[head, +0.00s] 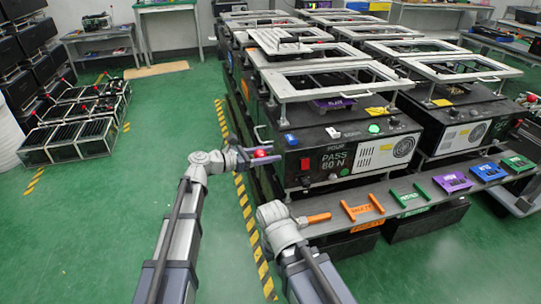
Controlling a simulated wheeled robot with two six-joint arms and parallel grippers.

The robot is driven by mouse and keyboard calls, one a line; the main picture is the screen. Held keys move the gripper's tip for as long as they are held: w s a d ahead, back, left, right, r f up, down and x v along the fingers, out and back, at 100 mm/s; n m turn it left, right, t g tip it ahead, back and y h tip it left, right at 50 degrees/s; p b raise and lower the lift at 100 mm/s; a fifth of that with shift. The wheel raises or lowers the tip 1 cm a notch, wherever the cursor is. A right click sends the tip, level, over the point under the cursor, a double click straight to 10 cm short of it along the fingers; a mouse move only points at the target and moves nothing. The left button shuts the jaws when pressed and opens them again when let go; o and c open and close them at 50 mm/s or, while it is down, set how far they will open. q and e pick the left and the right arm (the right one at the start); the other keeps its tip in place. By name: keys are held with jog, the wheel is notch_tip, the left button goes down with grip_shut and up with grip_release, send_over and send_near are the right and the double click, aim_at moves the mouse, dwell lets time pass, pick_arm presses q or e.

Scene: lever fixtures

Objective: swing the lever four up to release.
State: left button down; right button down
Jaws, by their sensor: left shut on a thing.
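A black machine box (360,158) with a "PASS 80 N" panel and a small label that seems to read "FOUR" stands right of centre. A red lever knob (259,153) shows at its left side. My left gripper (256,157) is shut around the lever at the knob, with its fingers pointing right toward the box. Most of the lever is hidden by the gripper and the box edge. My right gripper (301,221) is low, at the left end of the front shelf, beside an orange piece (319,218). Its fingers are too unclear to tell open from shut.
The front shelf (382,197) carries orange, green, purple and blue pieces. Metal frames (330,80) top the row of boxes. Yellow-black floor tape (247,215) runs beside it. Black crates (78,125) stand far left; the green floor between is clear.

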pick_arm(q)
jog(key=r, duration=0.1)
jog(key=w+n+p, duration=0.1)
jog(key=w+r+p, duration=0.1)
jog(key=shift+w+a+r, duration=0.1)
jog(key=shift+a+r, duration=0.15)
jog(key=shift+r, duration=0.1)
jog(key=shift+w+a+r+n+g+p, duration=0.15)
jog(key=shift+w+r+n+g+p, duration=0.2)
jog(key=shift+w+n+p, duration=0.3)
jog(key=shift+c, duration=1.6)
grip_release()
jog(key=shift+s, duration=0.1)
jog(key=p+v, duration=0.1)
jog(key=v, duration=0.6)
jog(key=shift+a+r+p, duration=0.25)
jog(key=shift+a+p, duration=0.1)
jog(key=shift+p, duration=0.05)
jog(key=shift+s, duration=0.15)
